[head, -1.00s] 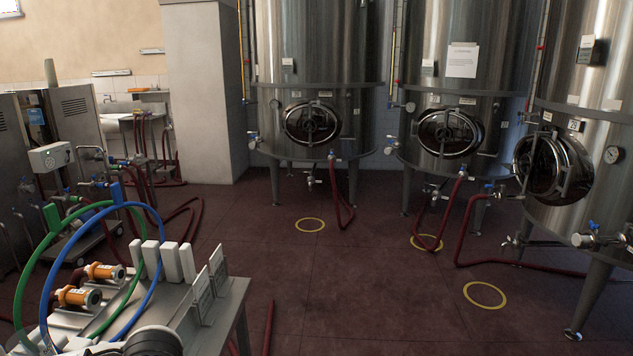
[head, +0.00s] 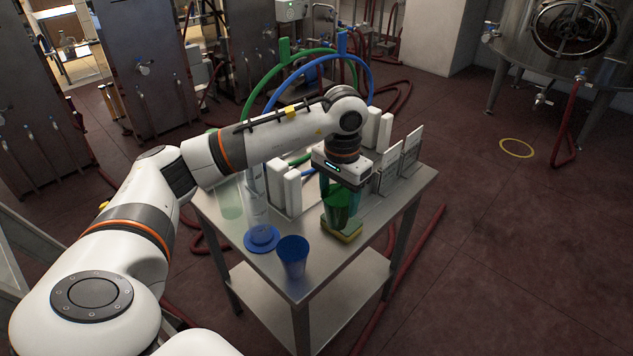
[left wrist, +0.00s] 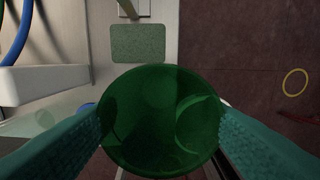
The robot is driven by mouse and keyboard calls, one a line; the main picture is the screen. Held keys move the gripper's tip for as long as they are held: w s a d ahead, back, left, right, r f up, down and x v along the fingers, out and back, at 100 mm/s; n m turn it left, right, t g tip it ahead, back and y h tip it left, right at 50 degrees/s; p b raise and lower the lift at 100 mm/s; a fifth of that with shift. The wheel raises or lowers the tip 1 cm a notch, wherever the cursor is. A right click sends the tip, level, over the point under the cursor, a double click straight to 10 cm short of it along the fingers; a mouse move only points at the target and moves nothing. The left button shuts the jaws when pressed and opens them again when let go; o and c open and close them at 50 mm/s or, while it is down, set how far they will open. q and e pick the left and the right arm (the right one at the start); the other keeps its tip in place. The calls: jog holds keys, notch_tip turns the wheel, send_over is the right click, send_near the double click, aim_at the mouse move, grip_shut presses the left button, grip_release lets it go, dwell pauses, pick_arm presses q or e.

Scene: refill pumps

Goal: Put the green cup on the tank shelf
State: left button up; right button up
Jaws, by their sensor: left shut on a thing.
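The green cup (head: 336,211) is translucent and upright over the right part of the steel table (head: 312,285). My left gripper (head: 341,186) points down and is shut on the cup. In the left wrist view the cup (left wrist: 160,120) sits between the two teal fingers, its round mouth facing the camera. I cannot tell whether its base touches anything. I cannot pick out a tank shelf; a steel tank (head: 560,30) shows only in part at the upper right. My right gripper is not in view.
A yellow-green sponge (head: 343,235) lies close by the cup; it also shows in the left wrist view (left wrist: 138,43). A blue cup (head: 293,262) and a blue-based clear cylinder (head: 261,238) stand left of it. White blocks and upright cards line the back. Red hoses lie on the floor.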

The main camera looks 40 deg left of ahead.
aim_at(336, 213)
pick_arm(q)
jog(key=f+p, duration=0.1)
jog(key=f, duration=0.4)
jog(key=shift+a+f, duration=0.1)
jog(key=shift+a, duration=0.1)
notch_tip(336, 213, down, 4)
jog(key=shift+f+p, duration=0.2)
jog(key=shift+p, duration=0.3)
jog(key=shift+f, duration=0.1)
jog(key=shift+f, duration=0.1)
jog(key=o, duration=0.9)
jog(key=shift+o, duration=0.2)
